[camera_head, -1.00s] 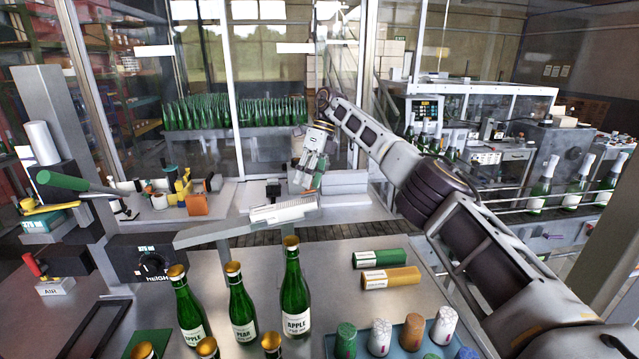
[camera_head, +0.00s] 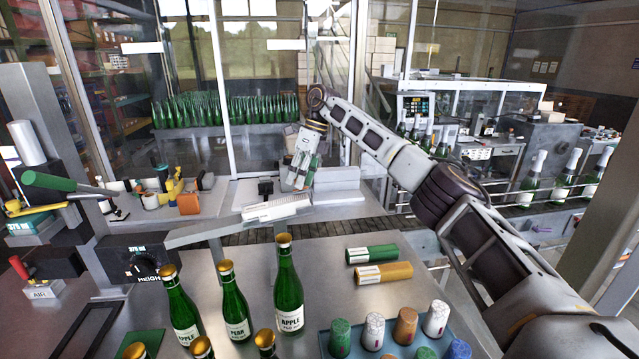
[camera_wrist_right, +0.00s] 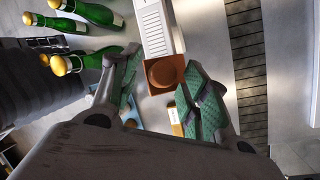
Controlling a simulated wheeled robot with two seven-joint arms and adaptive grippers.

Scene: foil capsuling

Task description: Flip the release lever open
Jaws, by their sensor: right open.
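Several handles show at the left of the head view: a long green-handled lever (camera_head: 65,184), a yellow handle (camera_head: 36,209) and a red handle (camera_head: 18,267) by the AIR label. I cannot tell which is the release lever. My right gripper (camera_head: 299,178) hangs over the back bench, well to the right of these handles. It also shows in the right wrist view (camera_wrist_right: 165,96), open and empty, with green pads apart. An orange-brown block with a round top (camera_wrist_right: 165,73) shows beyond its fingers. My left gripper is not in view.
Upright green bottles (camera_head: 289,285) stand on the front table. A green roll (camera_head: 372,254) and a yellow roll (camera_head: 383,273) lie near a blue tray (camera_head: 327,344) of capsules. A white ribbed strip (camera_head: 276,207) and an orange block (camera_head: 189,204) are on the back bench.

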